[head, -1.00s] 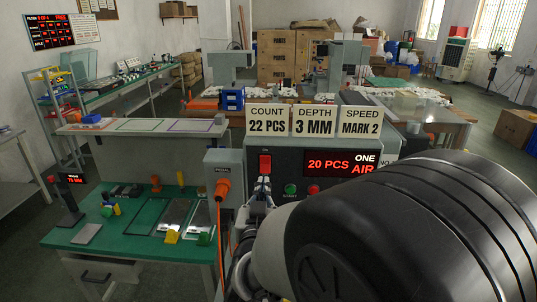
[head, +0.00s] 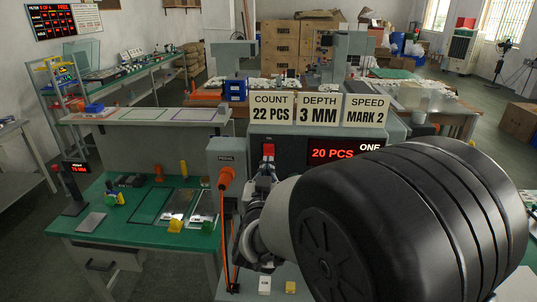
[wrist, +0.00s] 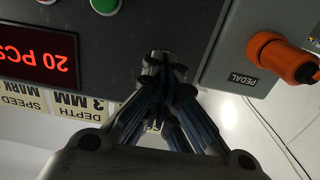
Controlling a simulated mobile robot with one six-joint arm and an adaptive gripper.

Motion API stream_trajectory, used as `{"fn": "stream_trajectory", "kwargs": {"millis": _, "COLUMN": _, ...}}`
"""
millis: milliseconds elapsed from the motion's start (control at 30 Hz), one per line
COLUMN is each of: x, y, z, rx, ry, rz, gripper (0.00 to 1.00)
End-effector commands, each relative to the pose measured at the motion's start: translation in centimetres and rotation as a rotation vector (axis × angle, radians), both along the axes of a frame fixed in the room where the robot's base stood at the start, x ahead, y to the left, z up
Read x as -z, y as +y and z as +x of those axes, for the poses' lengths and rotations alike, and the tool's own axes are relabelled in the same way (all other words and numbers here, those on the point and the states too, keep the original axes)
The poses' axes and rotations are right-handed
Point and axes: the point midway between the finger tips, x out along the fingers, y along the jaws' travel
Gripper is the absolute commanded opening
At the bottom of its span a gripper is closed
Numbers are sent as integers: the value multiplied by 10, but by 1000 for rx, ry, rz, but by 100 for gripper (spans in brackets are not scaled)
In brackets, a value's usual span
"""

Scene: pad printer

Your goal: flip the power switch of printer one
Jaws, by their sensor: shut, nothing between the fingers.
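Printer one is the grey box with a red display reading 20 PCS and the label ONE (head: 370,148). Its red power switch (head: 268,150) is on the front panel, left of the display. My gripper (head: 265,170) is shut and empty, with its fingertips at the lower part of the switch, covering some of it. Whether they touch it I cannot tell. In the wrist view the shut fingertips (wrist: 163,60) point at the panel, and the switch is hidden behind them. The display (wrist: 42,55) shows upside down there.
A grey PEDAL box (head: 226,158) with an orange plug (head: 226,178) and cable stands left of the switch; the plug also shows in the wrist view (wrist: 290,60). Signs for COUNT, DEPTH and SPEED (head: 320,108) stand on top. A green button (wrist: 105,4) is on the panel.

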Motion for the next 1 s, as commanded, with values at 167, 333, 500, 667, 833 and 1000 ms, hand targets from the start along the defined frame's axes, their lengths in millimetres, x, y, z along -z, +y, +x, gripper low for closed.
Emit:
{"fn": "stream_trajectory", "kwargs": {"millis": 167, "x": 1, "y": -1, "z": 6, "rx": 1, "ry": 0, "rz": 0, "gripper": 0}}
{"fn": "stream_trajectory", "kwargs": {"millis": 333, "x": 1, "y": -1, "z": 10, "rx": 1, "ry": 0, "rz": 0, "gripper": 0}}
{"fn": "stream_trajectory", "kwargs": {"millis": 500, "x": 0, "y": 0, "z": 5, "rx": -1, "ry": -1, "rz": 0, "gripper": 0}}
{"fn": "stream_trajectory", "kwargs": {"millis": 667, "x": 0, "y": 1, "z": -11, "rx": -1, "ry": -1, "rz": 1, "gripper": 0}}
{"fn": "stream_trajectory", "kwargs": {"millis": 833, "x": 0, "y": 1, "z": -26, "rx": -1, "ry": -1, "rz": 1, "gripper": 0}}
{"fn": "stream_trajectory", "kwargs": {"millis": 1000, "x": 0, "y": 1, "z": -31, "rx": 0, "ry": 0, "rz": 0, "gripper": 0}}
